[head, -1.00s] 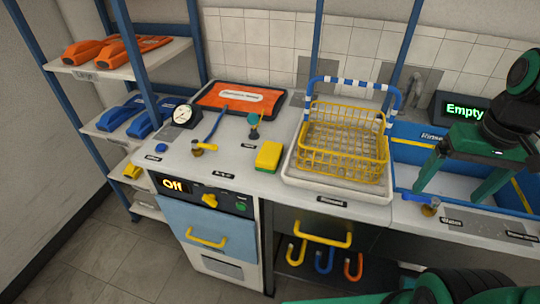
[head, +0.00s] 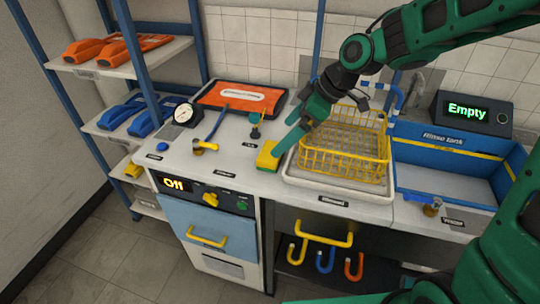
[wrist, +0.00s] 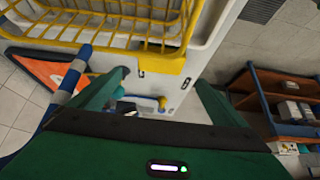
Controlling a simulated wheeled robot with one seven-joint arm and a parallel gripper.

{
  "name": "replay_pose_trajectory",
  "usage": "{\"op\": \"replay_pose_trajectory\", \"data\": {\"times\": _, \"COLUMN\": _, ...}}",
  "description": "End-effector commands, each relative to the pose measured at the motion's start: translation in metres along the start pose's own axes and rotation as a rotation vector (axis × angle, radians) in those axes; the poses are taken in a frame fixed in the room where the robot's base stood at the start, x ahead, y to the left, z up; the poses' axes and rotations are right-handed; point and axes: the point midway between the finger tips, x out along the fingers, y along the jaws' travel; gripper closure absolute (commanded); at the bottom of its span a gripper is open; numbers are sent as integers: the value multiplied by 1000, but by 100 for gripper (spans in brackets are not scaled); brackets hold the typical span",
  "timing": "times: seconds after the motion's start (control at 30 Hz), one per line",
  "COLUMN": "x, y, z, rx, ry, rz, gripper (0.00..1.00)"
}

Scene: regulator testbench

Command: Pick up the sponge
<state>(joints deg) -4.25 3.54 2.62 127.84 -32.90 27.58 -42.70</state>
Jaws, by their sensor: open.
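The yellow-and-green sponge (head: 268,158) lies on the white counter (head: 225,165), left of the wire basket, in the head view. My gripper (head: 284,145) is open and reaches down from the upper right, with a green finger close to the sponge's upper right side. Whether it touches the sponge cannot be told. In the wrist view, the two fingers of my gripper (wrist: 160,82) are spread apart with counter and small fittings seen between them. I cannot make out the sponge there.
The yellow wire basket (head: 345,150) with a blue-and-white handle stands in a white tray (head: 340,190) just right of the sponge. A brass valve (head: 203,147) and a gauge (head: 184,113) are to the left. The blue rinse tank (head: 445,180) is at right.

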Motion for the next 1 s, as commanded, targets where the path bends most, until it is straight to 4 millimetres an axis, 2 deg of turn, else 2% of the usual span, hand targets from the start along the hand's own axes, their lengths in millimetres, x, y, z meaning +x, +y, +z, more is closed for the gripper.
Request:
{"op": "replay_pose_trajectory", "data": {"times": 0.2, "x": 31, "y": -1, "z": 2, "rx": 2, "ry": -2, "rz": -2, "gripper": 4}}
{"op": "replay_pose_trajectory", "data": {"times": 0.47, "x": 48, "y": 0, "z": 4, "rx": 4, "ry": -2, "rz": 1, "gripper": 4}}
{"op": "replay_pose_trajectory", "data": {"times": 0.73, "x": 84, "y": 0, "z": 7, "rx": 5, "ry": -3, "rz": 0, "gripper": 4}}
{"op": "replay_pose_trajectory", "data": {"times": 1.0, "x": 91, "y": 1, "z": 7, "rx": 4, "ry": -2, "rz": 3, "gripper": 4}}
